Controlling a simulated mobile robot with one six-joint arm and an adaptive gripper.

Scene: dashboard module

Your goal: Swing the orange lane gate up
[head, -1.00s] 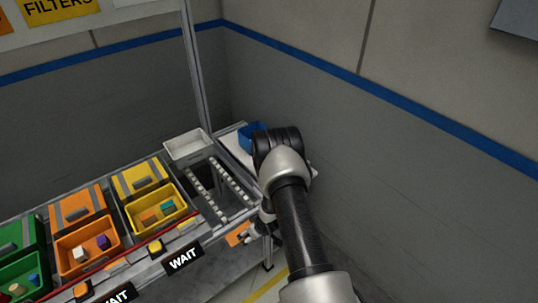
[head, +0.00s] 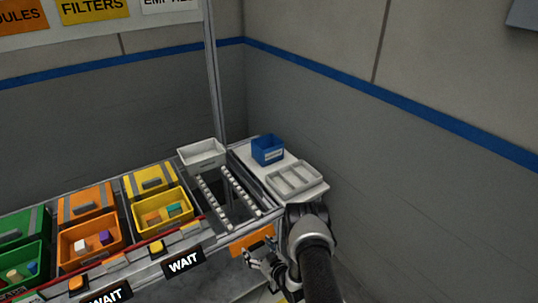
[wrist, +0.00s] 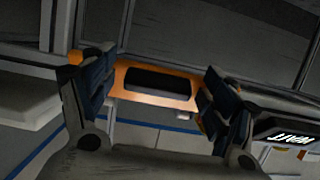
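The orange lane gate (head: 253,241) hangs at the front edge of the rack, below the empty roller lane and right of the WAIT sign. The wrist view shows the gate (wrist: 125,72) as an orange plate with a dark oblong slot or grip in its middle. My gripper (head: 262,265) is just in front of and below the gate in the head view. In the wrist view my gripper (wrist: 155,84) is open, its fingers on either side of the gate's middle. I cannot tell whether a finger touches it.
The empty roller lane (head: 228,191) has a white bin (head: 203,153) at its back. A side shelf holds a blue bin (head: 268,149) and a white divided tray (head: 294,177). Yellow (head: 162,208), orange and green bins fill the lanes to the left. The wall is close on the right.

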